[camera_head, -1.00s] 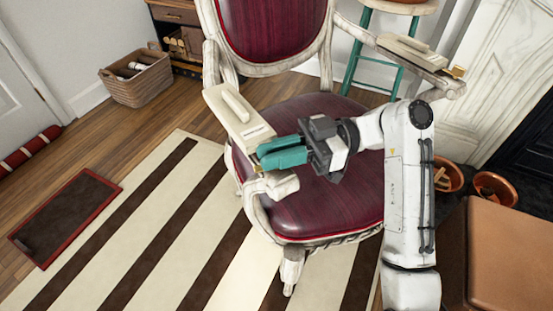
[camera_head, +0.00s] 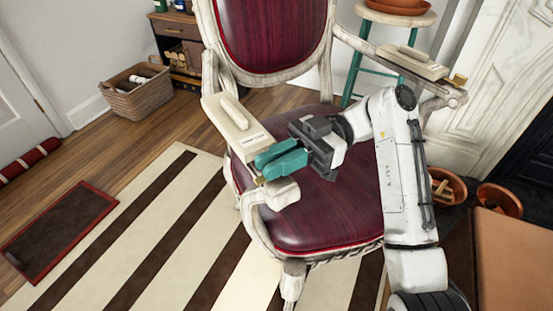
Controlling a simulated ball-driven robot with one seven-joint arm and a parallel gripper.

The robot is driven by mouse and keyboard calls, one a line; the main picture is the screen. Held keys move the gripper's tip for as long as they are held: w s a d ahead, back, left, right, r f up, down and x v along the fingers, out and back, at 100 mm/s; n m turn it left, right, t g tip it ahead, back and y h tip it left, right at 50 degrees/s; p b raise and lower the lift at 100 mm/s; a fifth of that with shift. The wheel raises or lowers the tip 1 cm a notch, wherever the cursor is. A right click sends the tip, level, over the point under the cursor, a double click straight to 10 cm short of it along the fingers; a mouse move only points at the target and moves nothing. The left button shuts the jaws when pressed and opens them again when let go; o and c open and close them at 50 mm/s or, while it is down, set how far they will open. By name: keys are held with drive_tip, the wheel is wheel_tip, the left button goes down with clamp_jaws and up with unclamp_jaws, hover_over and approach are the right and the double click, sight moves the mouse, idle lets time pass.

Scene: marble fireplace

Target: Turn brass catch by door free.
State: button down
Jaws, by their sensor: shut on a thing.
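A cream armchair with a dark red seat (camera_head: 325,208) fills the middle of the view. A cream box-like piece (camera_head: 226,118) with a raised handle lies on its left armrest, on the side of the white door. The brass catch (camera_head: 259,181) at the front end of that piece shows only as a small bit below my fingers. My gripper (camera_head: 268,167) has teal fingers and is shut on this catch, pointing down and left. The fingers hide most of the catch, so its angle is unclear. A second brass catch (camera_head: 458,80) is on the right armrest, beside a similar cream piece (camera_head: 413,62).
A white door (camera_head: 22,100) is at the left. A striped rug (camera_head: 150,235) lies under the chair. A wicker basket (camera_head: 138,97), a teal stool (camera_head: 395,17) and terracotta pots (camera_head: 499,200) stand around. A brown leather seat (camera_head: 515,260) is at the lower right.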

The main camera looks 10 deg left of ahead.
drive_tip(key=c, duration=1.2)
unclamp_jaws()
drive_tip(key=v, duration=1)
drive_tip(key=shift+w+d, duration=0.2)
drive_tip(key=shift+d, duration=0.1)
